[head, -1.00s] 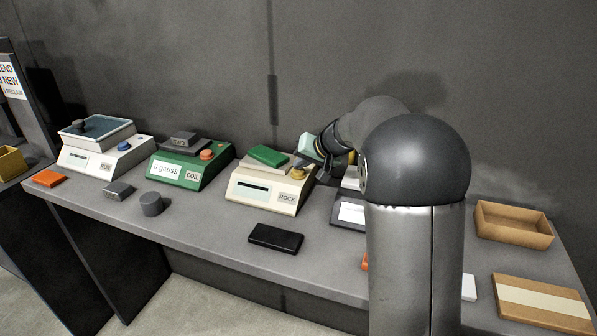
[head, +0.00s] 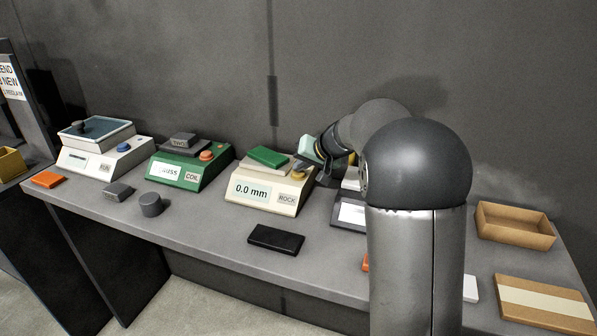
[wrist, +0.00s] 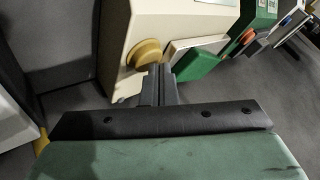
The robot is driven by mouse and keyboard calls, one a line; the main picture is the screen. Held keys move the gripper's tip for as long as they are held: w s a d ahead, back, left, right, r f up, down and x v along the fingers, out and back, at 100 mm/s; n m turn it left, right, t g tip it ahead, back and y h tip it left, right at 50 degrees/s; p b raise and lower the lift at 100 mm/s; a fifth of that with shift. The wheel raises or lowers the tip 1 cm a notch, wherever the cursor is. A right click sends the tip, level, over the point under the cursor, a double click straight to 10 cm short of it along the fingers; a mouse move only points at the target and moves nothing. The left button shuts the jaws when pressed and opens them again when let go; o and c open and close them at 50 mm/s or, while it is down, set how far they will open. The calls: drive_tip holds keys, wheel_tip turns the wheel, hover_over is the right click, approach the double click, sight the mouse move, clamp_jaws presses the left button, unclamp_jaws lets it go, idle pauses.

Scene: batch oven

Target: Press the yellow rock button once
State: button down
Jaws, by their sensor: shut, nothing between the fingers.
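The cream ROCK box (head: 262,207) stands on the bench, and its display reads 0.0 mm. Its yellow button (head: 298,175) is on the sloped top at the right, partly covered by my gripper (head: 303,168). In the wrist view the round yellow button (wrist: 147,52) shows clearly on the cream face. My gripper (wrist: 158,78) is shut and empty, its tips just beside the button's lower right edge in that picture. I cannot tell whether they touch it.
A green block (head: 268,156) lies on the ROCK box's top. The green COIL box (head: 180,172) and a white RUN box (head: 95,158) stand to the left. A black block (head: 276,238) lies in front. A cardboard tray (head: 514,225) is at the right.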

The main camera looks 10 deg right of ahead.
sight(301, 174)
drive_tip(key=shift+r+p, duration=0.3)
drive_tip(key=shift+r, duration=0.5)
drive_tip(key=shift+r, duration=0.1)
drive_tip(key=shift+r+p, duration=1.5)
drive_tip(key=shift+r, duration=0.95)
drive_tip(key=s+f+n+g+h, duration=0.1)
drive_tip(key=s+f+g, duration=0.1)
drive_tip(key=s, duration=1.1)
drive_tip(key=s+a+f+g+h, duration=0.1)
drive_tip(key=s+f, duration=0.4)
drive_tip(key=s, duration=0.9)
drive_tip(key=s+f+n+g+h+p, duration=0.1)
drive_tip(key=s+f+g+h, duration=0.2)
drive_tip(key=s, duration=1.1)
drive_tip(key=shift+a+f+n+g, duration=0.25)
drive_tip(key=shift+a+n+g, duration=0.1)
drive_tip(key=shift+g, duration=0.25)
